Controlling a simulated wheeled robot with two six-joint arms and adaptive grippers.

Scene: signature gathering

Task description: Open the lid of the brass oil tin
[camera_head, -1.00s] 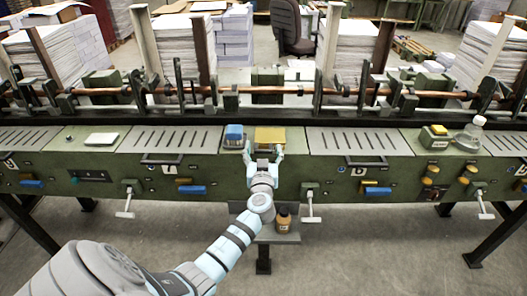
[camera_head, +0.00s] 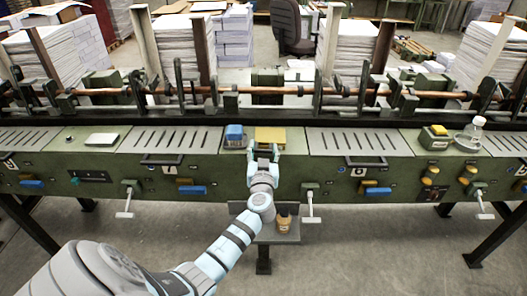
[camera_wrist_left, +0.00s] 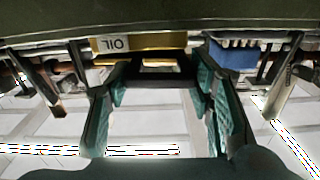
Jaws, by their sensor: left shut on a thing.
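The brass oil tin (camera_head: 271,134) is a yellow box on the green machine's top. Its lid looks down, flat and closed from the head view. In the left wrist view its brass face with the OIL label (camera_wrist_left: 111,44) shows at the top, upside down. In the wrist view the fingers (camera_wrist_left: 160,84) flank a dark part below the brass face. The exact contact is hard to see. My right gripper is not in view.
A blue block (camera_head: 234,134) stands close to the tin's left. Slotted panels lie on both sides. A brown bottle (camera_head: 284,223) sits on a low grey shelf (camera_head: 290,238) beneath my left wrist. A long copper rod runs behind.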

